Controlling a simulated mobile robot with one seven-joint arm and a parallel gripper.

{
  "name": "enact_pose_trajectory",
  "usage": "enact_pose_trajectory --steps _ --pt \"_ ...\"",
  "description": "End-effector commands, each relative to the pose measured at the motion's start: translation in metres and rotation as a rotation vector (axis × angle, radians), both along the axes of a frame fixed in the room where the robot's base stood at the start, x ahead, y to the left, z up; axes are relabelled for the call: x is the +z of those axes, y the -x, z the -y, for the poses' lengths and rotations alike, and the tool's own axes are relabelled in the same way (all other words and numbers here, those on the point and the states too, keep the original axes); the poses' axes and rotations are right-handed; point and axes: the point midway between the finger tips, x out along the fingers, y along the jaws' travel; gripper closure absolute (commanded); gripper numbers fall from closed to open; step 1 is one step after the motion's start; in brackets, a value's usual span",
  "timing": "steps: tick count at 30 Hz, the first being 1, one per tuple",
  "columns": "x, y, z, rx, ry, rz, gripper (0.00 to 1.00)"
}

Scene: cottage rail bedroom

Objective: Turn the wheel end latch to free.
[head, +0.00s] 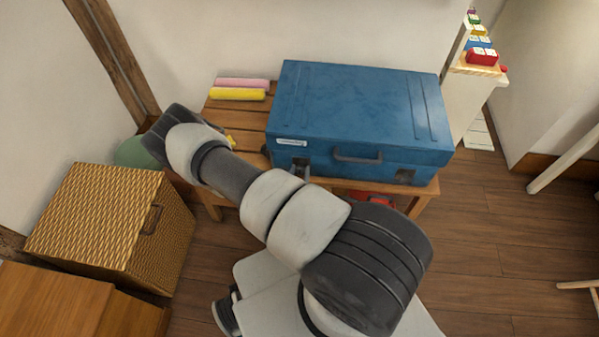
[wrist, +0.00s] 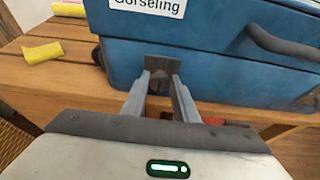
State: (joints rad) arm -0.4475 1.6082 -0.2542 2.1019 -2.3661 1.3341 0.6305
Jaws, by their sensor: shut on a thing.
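The blue case (head: 360,105) lies flat and shut on a slatted wooden bench. The latch on the left (wrist: 162,62), below the white label (wrist: 150,5), is at the end with a dark wheel-like part (wrist: 97,56). My gripper (wrist: 160,84) is shut on this latch, with one finger on each side of its lower part. In the head view my arm hides most of my gripper.
Pink and yellow rolls (head: 238,94) lie on the bench's left end (head: 235,112). A woven box (head: 110,225) stands at the left front. A shelf with coloured toys (head: 481,57) stands at the right.

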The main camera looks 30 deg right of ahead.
Motion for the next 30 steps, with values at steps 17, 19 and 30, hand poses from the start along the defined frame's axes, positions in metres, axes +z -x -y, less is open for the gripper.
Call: enact_pose_trajectory --steps 17,19,30 --pt "-0.0016 -0.0023 -0.0042 0.002 0.207 -0.14 0.96" --pt "-0.0022 -0.0025 -0.0046 0.001 0.26 -0.176 0.96" --pt "-0.0064 -0.0043 -0.0076 0.002 0.551 -0.372 0.96"
